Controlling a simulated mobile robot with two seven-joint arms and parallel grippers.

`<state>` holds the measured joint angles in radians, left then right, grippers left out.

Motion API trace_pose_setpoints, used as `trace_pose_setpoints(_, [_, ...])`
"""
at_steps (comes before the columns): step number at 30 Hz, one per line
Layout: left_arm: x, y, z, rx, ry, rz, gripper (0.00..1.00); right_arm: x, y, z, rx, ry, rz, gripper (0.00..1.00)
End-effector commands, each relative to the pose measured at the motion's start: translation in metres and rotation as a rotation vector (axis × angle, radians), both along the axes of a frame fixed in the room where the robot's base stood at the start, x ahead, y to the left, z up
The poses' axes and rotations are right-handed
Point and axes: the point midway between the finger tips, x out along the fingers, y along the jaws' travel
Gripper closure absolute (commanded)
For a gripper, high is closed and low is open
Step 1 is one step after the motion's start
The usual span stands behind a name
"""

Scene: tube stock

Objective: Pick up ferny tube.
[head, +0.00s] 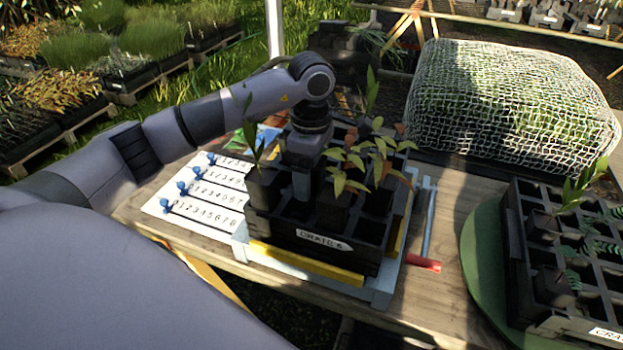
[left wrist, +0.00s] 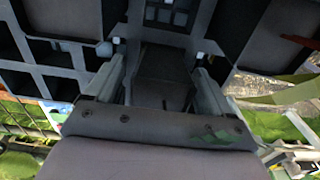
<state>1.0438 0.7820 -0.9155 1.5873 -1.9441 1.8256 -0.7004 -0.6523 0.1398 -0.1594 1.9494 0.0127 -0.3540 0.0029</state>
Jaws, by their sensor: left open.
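My left gripper (head: 303,185) points down into the black crate (head: 315,258) with the white label. In the left wrist view its two fingers (left wrist: 165,85) stand apart, with a dark square tube (left wrist: 162,78) between them. I cannot tell whether they touch it, and its plant is not clearly visible. Other tubes in this crate bear reddish and yellow-green broad leaves (head: 350,165). Fine, ferny leaves (head: 598,250) show in the right-hand black crate (head: 560,322), by a dark tube (head: 552,288). My right gripper is not in view.
Left of the labelled crate lies a white board (head: 205,185) with numbered rows and blue pegs. A netted block of plants (head: 515,95) stands behind on the table. A red-ended rod (head: 425,263) lies right of the crate. The right-hand crate stands on a green disc (head: 483,270).

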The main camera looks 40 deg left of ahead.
Motion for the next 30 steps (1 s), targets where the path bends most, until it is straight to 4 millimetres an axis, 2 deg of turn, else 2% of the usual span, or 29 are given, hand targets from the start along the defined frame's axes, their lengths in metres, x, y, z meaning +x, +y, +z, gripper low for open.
trace_pose_setpoints(7, [0.000, 0.000, -0.003, -0.001, -0.001, 0.000, 0.17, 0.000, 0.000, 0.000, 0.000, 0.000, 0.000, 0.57])
trace_pose_setpoints(8, [0.000, 0.000, -0.003, -0.001, 0.000, 0.000, 0.21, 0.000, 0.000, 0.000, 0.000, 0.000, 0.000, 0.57])
trace_pose_setpoints(13, [0.000, 0.000, -0.003, -0.001, 0.000, 0.000, 0.76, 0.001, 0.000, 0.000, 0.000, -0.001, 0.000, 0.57])
trace_pose_setpoints(14, [0.000, 0.000, -0.003, -0.001, 0.000, 0.000, 0.78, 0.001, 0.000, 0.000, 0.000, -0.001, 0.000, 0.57])
trace_pose_setpoints(23, [0.001, 0.000, -0.001, -0.001, -0.002, 0.000, 0.78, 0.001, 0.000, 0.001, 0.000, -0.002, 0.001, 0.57])
trace_pose_setpoints(30, [0.001, 0.000, 0.020, -0.002, -0.006, 0.000, 0.78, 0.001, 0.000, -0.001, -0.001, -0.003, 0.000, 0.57])
